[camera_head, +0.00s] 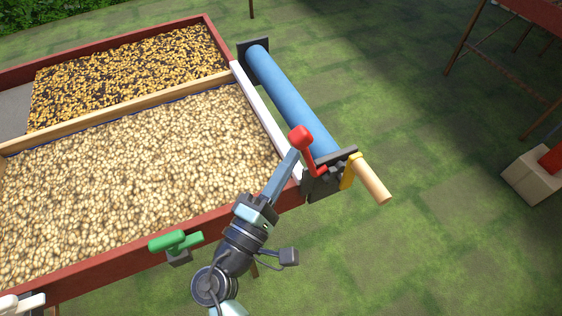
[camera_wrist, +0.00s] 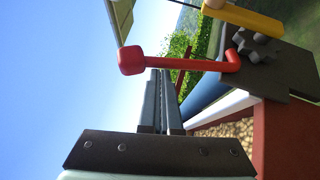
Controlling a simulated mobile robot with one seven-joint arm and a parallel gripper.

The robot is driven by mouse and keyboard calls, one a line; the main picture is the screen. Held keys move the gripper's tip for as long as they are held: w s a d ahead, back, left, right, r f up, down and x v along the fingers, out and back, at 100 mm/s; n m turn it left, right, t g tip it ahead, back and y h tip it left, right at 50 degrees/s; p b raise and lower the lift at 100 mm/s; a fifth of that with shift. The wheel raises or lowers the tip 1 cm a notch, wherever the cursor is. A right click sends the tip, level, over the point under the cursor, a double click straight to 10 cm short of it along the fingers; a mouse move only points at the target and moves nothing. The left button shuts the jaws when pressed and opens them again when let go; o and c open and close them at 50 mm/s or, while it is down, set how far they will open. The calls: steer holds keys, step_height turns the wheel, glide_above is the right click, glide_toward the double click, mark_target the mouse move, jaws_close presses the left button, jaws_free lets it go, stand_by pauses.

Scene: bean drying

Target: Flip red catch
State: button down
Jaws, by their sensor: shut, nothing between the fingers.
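The red catch (camera_head: 301,138) is a lever with a knobbed end, mounted by the dark bracket at the near end of the blue roller. In the head view its knob points up and to the left. It also shows in the wrist view (camera_wrist: 133,60), where its arm runs right to a dark gear. My gripper (camera_head: 294,156) is shut and empty, with its fingertips close by the red knob. In the wrist view the fingertips (camera_wrist: 159,74) lie just below the red arm; I cannot tell whether they touch it.
A blue roller (camera_head: 290,95) and a yellow crank (camera_head: 349,170) with a wooden handle (camera_head: 373,182) are beside the catch. A green catch (camera_head: 175,241) sits on the red drying bed's front edge (camera_head: 105,270). Grass to the right is open, with a pale block (camera_head: 530,180) farther off.

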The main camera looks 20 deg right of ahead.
mark_target(302, 153)
steer(key=d+r+m+g+y+p, duration=0.1)
steer(key=p, duration=0.1)
steer(key=d+r+m+p, duration=0.1)
steer(key=d+p, duration=0.1)
steer(key=p, duration=0.1)
steer(key=shift+r+g+y, duration=0.25)
steer(key=shift+g+y, duration=0.15)
steer(key=shift+w+d+f+m+g+y+p, duration=0.1)
steer(key=shift+d+m+g+y+p, duration=0.2)
steer(key=shift+d+p, duration=0.55)
steer(key=shift+d+f+m+g+y+p, duration=0.15)
steer(key=shift+d+y+p, duration=0.25)
steer(key=shift+d+p, duration=0.4)
steer(key=shift+r, duration=0.1)
